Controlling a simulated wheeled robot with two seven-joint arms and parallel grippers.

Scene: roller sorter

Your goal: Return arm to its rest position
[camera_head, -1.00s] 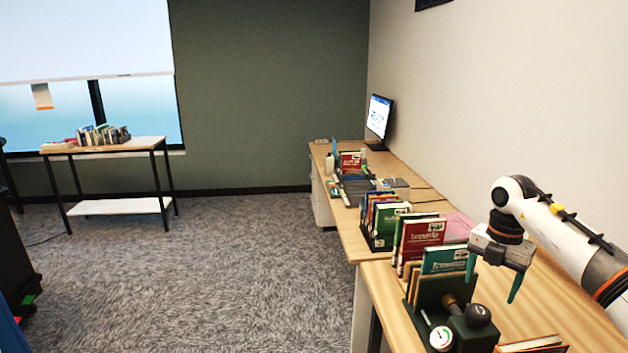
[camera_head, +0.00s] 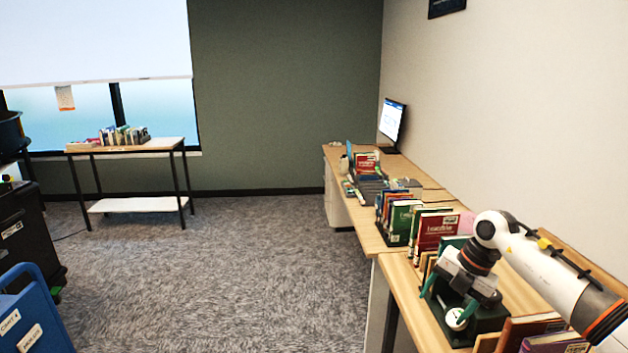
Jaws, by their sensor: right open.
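My right arm comes in from the lower right over the wooden desk (camera_head: 408,292). My right gripper (camera_head: 444,305) has its two green fingers apart. It hangs over the dark green device with a round gauge (camera_head: 487,322) at the near part of the desk and hides part of it. I see nothing between the fingers. I cannot tell whether the fingers touch the device. My left gripper is not in view.
Rows of books (camera_head: 434,230) stand along the desk, with a monitor (camera_head: 391,119) at its far end. A blue cart (camera_head: 30,312) is at lower left, a side table (camera_head: 160,145) by the window. The carpet between is clear.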

